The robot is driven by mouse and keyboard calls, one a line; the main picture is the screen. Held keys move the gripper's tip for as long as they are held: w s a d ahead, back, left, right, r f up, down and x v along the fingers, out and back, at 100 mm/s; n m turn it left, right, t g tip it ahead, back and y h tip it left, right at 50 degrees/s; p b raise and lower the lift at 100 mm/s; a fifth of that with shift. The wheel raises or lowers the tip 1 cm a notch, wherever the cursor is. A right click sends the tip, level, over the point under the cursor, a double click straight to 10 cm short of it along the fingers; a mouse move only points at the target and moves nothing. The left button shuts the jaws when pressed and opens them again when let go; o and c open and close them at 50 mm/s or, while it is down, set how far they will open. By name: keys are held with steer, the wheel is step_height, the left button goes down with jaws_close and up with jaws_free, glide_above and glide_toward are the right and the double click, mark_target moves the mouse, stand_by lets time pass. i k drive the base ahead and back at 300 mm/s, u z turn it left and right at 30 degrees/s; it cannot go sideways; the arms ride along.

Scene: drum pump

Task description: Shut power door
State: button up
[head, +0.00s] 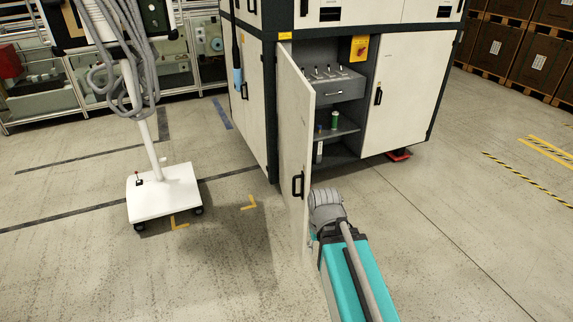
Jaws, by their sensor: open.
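The power door (296,150) is a tall off-white panel, hinged at its left edge on the machine cabinet. It stands wide open, swung out toward me. Its black handle (298,186) is on the face turned left, near the free edge. The open compartment (345,151) shows behind it. My teal and grey arm reaches in from the bottom, its grey far part just right of the door's lower free edge. I cannot tell if it touches the door. My gripper's fingers do not show.
Inside are a grey drawer unit (330,92) and a green container (334,120) on a shelf. A closed door (402,85) is to the right. A white wheeled stand (163,192) with hoses stands left.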

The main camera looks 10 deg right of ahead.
mark_target(296, 97)
steer(key=z, duration=0.05)
steer(key=i, duration=0.95)
steer(key=u, duration=0.05)
